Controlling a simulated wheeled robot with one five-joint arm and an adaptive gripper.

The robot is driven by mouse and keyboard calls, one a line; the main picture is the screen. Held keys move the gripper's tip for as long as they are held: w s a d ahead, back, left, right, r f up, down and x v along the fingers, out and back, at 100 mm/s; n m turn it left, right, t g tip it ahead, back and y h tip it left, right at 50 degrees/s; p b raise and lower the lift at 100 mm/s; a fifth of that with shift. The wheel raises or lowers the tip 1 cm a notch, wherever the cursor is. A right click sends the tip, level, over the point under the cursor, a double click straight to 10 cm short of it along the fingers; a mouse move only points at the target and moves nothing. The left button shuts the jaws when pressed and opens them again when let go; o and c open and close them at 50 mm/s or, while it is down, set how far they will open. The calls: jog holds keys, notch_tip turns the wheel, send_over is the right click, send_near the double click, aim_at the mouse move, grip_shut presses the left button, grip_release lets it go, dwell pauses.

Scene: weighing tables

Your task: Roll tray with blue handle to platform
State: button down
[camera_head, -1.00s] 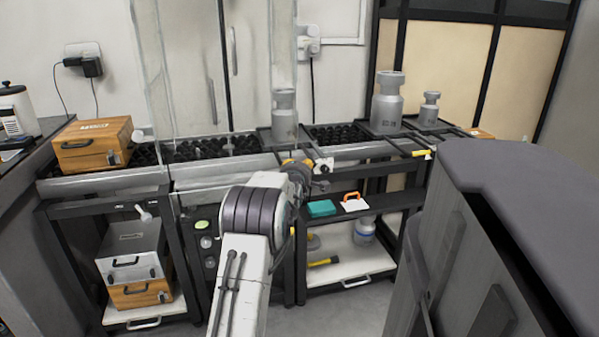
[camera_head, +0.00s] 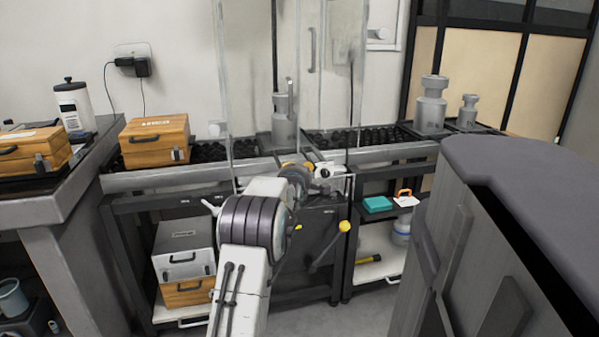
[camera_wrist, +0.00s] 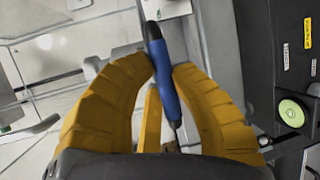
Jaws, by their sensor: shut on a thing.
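My gripper (camera_head: 308,170) is at the front edge of the glass-sided platform (camera_head: 247,166). In the wrist view my gripper's yellow fingers (camera_wrist: 162,72) are shut on a blue handle (camera_wrist: 164,80), which runs between them. The tray (camera_head: 266,141) sits behind my gripper on the rollers, between the glass panels. A grey metal weight (camera_head: 284,118) stands upright on it. My arm and gripper hide part of the tray's front, and the handle is not clear in the head view.
A wooden case (camera_head: 155,143) is on the rollers at left. A grey-topped cabinet (camera_head: 520,190) fills the near right. A side table (camera_head: 40,212) is at far left.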

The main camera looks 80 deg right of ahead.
jog(key=shift+w+a, duration=0.1)
jog(key=shift+w, duration=0.15)
jog(key=c, duration=1.1)
grip_release()
jog(key=shift+s, duration=0.1)
jog(key=shift+a+r, duration=0.35)
jog(key=shift+a, duration=1.6)
jog(key=shift+a+r, duration=0.35)
jog(key=shift+a, duration=1.6)
jog(key=shift+a+r, duration=0.35)
jog(key=shift+a, duration=1.6)
